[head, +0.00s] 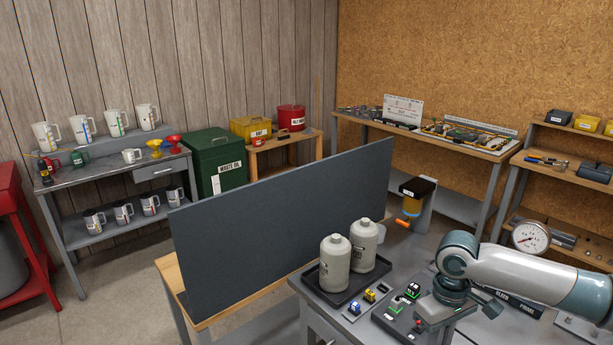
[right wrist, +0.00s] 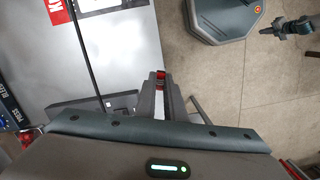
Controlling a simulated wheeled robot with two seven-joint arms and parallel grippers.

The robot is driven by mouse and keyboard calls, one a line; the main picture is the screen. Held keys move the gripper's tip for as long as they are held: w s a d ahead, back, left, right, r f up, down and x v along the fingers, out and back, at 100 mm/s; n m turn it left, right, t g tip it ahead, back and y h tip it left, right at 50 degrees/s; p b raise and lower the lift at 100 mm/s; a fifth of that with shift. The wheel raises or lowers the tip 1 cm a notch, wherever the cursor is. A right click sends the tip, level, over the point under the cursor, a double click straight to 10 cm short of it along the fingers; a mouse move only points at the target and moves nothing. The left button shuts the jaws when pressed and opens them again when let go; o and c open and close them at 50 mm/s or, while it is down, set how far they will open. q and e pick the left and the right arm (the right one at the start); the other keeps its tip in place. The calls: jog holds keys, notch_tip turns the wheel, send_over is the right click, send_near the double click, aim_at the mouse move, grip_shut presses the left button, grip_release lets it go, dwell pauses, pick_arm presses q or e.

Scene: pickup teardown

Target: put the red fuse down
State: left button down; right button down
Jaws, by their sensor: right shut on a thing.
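In the right wrist view the red fuse (right wrist: 160,75) is a small red piece between the fingertips of my right gripper (right wrist: 160,82). The fingers are shut on it. They are over the strip where the grey bench top (right wrist: 125,60) meets the floor, and I cannot tell their height. In the head view my right wrist hangs over the front right of the grey bench, and the fingertips are hard to make out. A dark arm-like part at the top right of the wrist view may be my left gripper (right wrist: 300,26); its jaws are too small to read.
Beside my right arm, a dark board (head: 398,318) carries small green, black and red parts. Two grey bottles (head: 335,264) stand in a black tray left of it. A tall dark panel (head: 280,235) stands behind. A gauge (head: 531,237) is at the right.

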jog(key=s+a+f+m+b, duration=0.1)
jog(key=s+a+m+b, duration=0.3)
jog(key=s+a+b, duration=0.2)
jog(key=shift+s+a+f+m+b, duration=0.2)
jog(key=shift+s+a+m+b, duration=0.25)
jog(key=shift+s, duration=0.95)
